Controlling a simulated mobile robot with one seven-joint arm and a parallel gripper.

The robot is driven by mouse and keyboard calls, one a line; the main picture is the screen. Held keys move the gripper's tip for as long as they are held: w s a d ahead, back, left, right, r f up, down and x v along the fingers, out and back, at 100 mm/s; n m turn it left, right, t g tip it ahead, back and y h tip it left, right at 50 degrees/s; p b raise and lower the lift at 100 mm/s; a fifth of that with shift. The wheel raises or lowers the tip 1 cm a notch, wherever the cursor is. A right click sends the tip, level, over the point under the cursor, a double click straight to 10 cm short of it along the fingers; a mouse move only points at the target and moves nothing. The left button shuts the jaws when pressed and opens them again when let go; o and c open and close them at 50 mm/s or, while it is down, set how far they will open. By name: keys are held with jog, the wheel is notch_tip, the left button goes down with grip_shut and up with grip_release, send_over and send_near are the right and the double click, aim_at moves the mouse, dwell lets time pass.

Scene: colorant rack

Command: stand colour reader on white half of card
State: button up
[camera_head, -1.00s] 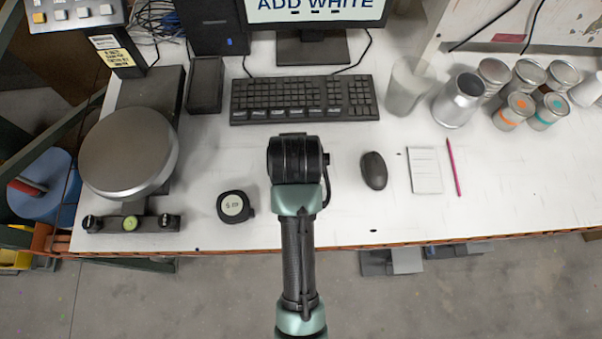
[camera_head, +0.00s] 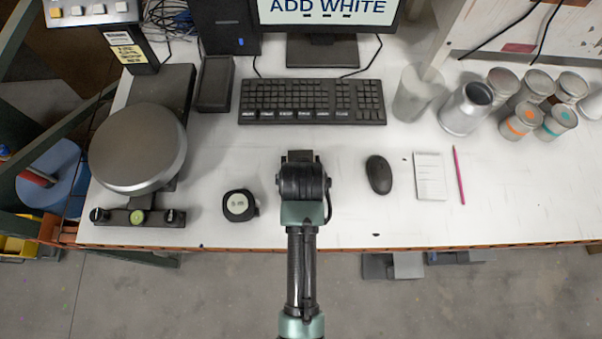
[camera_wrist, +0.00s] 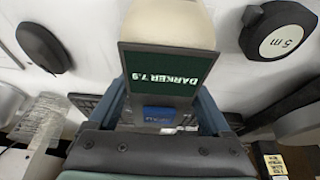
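The colour reader (camera_wrist: 160,78) fills the middle of the wrist view. It has a cream rounded body and a dark screen reading "DARKER 7.9", upside down. My gripper (camera_wrist: 166,110) has a finger along each side of it, seemingly shut on it. In the head view my wrist (camera_head: 303,180) hides the reader and the fingers. I cannot make out the two-tone card in either view. Whether the reader touches anything below cannot be told.
A tape measure (camera_head: 239,205) lies left of my wrist, and a mouse (camera_head: 379,175) right of it. A notepad (camera_head: 430,176) and pink pencil (camera_head: 459,175) lie farther right. The keyboard (camera_head: 312,101) is behind. A round scale (camera_head: 138,148) stands left; several cans (camera_head: 517,120) stand right.

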jog(key=shift+o, duration=1)
jog(key=shift+r, duration=0.15)
